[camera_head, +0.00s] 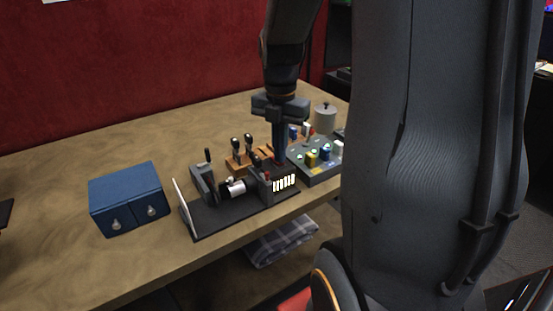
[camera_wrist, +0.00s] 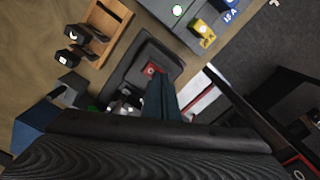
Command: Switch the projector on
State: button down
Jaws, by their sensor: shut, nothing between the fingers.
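The projector (camera_head: 262,187) is a dark unit with a pale lens barrel (camera_head: 236,188), standing on a dark base plate (camera_head: 212,222). Bright white upright bars (camera_head: 284,183) show on its near side. A small red switch (camera_wrist: 152,70) lies on top of it in the wrist view. My gripper (camera_head: 279,163) is shut and empty, pointing down over the projector. In the wrist view its fingertips (camera_wrist: 157,78) are right beside the red switch and partly cover it. I cannot tell whether they touch it.
A white upright panel (camera_head: 184,209) stands at the plate's left end. A blue two-drawer box (camera_head: 125,196) is further left. Wooden-based levers (camera_head: 241,158) stand behind, a grey button panel (camera_head: 318,168) to the right, and a grey pot (camera_head: 325,119) beyond.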

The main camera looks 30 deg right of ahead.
notch_tip(320, 180, up, 7)
jog(key=p, duration=0.7)
dwell(0.4)
jog(key=shift+f, duration=0.1)
dwell(0.3)
